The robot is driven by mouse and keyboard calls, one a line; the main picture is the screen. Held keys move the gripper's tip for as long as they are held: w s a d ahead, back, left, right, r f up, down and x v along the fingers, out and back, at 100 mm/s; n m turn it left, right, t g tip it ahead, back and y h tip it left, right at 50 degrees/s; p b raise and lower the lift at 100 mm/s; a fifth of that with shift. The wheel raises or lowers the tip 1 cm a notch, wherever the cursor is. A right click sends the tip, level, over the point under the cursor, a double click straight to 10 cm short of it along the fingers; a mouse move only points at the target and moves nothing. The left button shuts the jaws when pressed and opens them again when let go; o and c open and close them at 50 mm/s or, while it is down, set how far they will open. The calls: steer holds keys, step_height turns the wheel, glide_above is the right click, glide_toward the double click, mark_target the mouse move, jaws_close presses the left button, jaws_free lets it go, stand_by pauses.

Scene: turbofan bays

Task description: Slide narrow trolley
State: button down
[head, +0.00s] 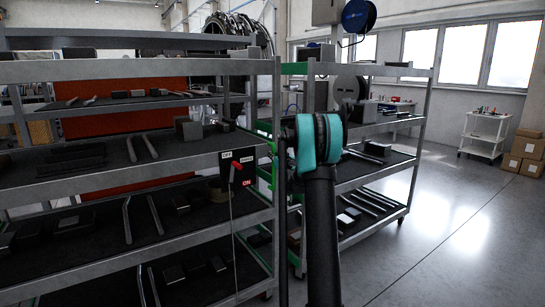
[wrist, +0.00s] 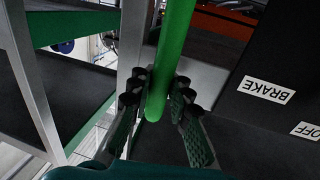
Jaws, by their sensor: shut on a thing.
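A grey metal shelf trolley (head: 140,229) fills the left of the head view. Its right end carries a green handle (head: 272,150) and a black brake box (head: 233,205) with a red lever (head: 236,175). The lever's tip lies nearer OFF than ON. In the wrist view the green handle bar (wrist: 176,35) runs down between my gripper's (wrist: 157,92) fingers, which are shut on it. The BRAKE label (wrist: 266,90) shows to the right of the bar. My gripper is hidden behind my arm in the head view.
A second shelf trolley (head: 418,140) with a green frame stands close on the right, loaded with parts. Open grey floor (head: 450,235) lies beyond it. A small white cart (head: 482,135) and cardboard boxes (head: 524,153) stand at the far right.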

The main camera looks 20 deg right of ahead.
steer(key=shift+d, duration=0.15)
steer(key=c, duration=1.4)
jaws_free()
steer(key=shift+s, duration=0.1)
steer(key=s, duration=0.4)
steer(key=s+d, duration=0.1)
steer(key=s, duration=0.6)
steer(key=shift+s+d, duration=0.2)
steer(key=shift+s, duration=0.2)
